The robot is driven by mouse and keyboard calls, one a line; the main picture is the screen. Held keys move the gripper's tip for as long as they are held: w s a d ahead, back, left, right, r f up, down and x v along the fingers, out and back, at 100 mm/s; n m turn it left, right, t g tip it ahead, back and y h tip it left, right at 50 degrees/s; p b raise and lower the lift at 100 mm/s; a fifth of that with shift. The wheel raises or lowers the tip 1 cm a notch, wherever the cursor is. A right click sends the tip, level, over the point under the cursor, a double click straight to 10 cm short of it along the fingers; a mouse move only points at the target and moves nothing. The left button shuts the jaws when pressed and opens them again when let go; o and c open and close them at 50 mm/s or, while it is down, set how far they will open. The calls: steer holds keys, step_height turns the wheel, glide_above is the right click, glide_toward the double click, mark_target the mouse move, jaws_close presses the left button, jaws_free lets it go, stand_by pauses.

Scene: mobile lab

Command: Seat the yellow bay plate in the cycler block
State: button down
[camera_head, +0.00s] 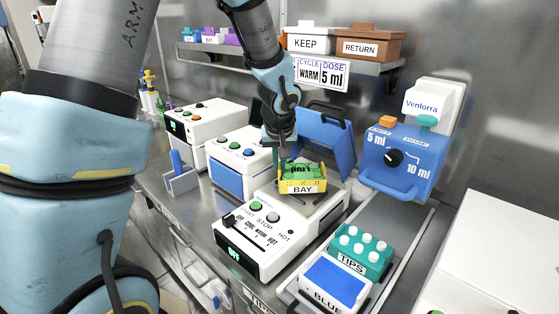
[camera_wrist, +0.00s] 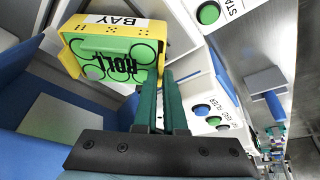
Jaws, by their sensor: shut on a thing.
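The yellow bay plate (camera_head: 303,188), labelled BAY, has a green top with round wells; it also shows in the wrist view (camera_wrist: 168,38), where the green part reads ROLL. My gripper (camera_head: 282,158) is shut on the plate's edge, its two green fingers (camera_wrist: 162,80) close together there. The cycler (camera_head: 262,250) is a white machine with START and STOP buttons, a heat slider and a display reading OFF. Its blue lid (camera_head: 325,140) stands open behind the plate. The plate is over the rear part of the cycler and hides the block's seat. I cannot tell whether it touches.
A teal TIPS rack (camera_head: 360,250) and a BLUE box (camera_head: 333,282) stand at the front right. A blue dosing unit (camera_head: 402,160) with a dial stands at the right. White machines (camera_head: 240,160) stand at the left. A shelf (camera_head: 340,66) holds KEEP and RETURN bins.

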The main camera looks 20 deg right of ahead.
steer(key=shift+f+b, duration=0.25)
steer(key=shift+b, duration=0.05)
steer(key=c, duration=1)
jaws_free()
steer(key=shift+r, duration=0.1)
steer(key=shift+r+p, duration=0.35)
steer(key=shift+r, duration=0.15)
steer(key=b+v, duration=0.1)
steer(key=v, duration=1)
steer(key=s+a+f+g, duration=0.1)
steer(key=s+a+f, duration=0.1)
steer(key=a, duration=0.7)
steer(key=s+a+f+n+y, duration=0.1)
steer(key=a+f, duration=0.2)
steer(key=a, duration=0.7)
steer(key=s+a+f+n+g, duration=0.1)
steer(key=s+a+f, duration=0.1)
steer(key=a, duration=0.7)
steer(key=shift+s+a+f+g, duration=0.15)
steer(key=shift+s+f+g, duration=0.2)
steer(key=shift+f, duration=0.55)
